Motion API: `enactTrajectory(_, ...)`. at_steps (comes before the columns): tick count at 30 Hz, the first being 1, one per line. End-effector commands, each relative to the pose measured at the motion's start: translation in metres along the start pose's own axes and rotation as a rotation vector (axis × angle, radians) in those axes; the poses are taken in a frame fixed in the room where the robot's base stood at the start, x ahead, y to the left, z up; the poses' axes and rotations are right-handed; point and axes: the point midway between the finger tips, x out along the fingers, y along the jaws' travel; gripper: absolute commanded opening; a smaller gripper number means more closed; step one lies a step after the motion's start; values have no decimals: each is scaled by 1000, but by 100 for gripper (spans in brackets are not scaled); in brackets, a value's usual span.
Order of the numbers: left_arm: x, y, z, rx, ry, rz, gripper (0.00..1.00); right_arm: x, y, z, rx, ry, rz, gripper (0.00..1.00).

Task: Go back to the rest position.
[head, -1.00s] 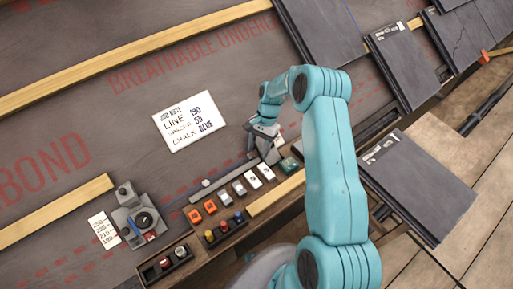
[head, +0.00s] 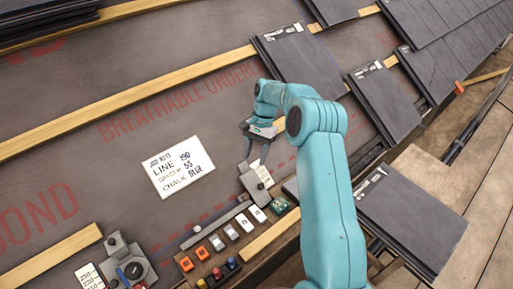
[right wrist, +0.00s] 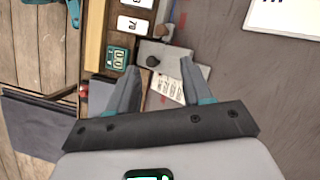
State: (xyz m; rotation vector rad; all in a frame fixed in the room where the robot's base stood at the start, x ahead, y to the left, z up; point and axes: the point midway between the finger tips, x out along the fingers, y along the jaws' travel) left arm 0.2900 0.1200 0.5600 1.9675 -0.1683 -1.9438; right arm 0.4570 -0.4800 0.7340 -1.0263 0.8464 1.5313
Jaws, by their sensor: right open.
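My right gripper (head: 257,160) is open and empty in the head view. Its fingers point down toward a grey gauge block (head: 254,182) with a pale label, at the upper end of a grey rail. In the right wrist view the two spread fingers of the right gripper (right wrist: 160,68) frame the same grey block (right wrist: 168,58), with nothing held between them. Whether the fingertips are clear of the block in height is hard to tell. My left gripper is not in view.
A white job note (head: 180,168) lies on the dark underlay. A tray of orange, white and green tiles (head: 232,230) runs below the rail. A dial device (head: 130,265) sits lower left. Slates (head: 300,55) lie at upper right; a loose slate (head: 410,220) is at right.

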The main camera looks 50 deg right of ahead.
Motion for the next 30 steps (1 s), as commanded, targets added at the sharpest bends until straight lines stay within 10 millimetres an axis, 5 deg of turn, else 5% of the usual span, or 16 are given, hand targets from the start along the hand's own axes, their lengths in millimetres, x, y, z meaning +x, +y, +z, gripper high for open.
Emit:
enactTrajectory(6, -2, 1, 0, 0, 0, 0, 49, -17, 0, 0, 0, 0, 0, 50)
enactTrajectory(30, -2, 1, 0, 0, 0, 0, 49, -17, 2, 0, 0, 0, 0, 50)
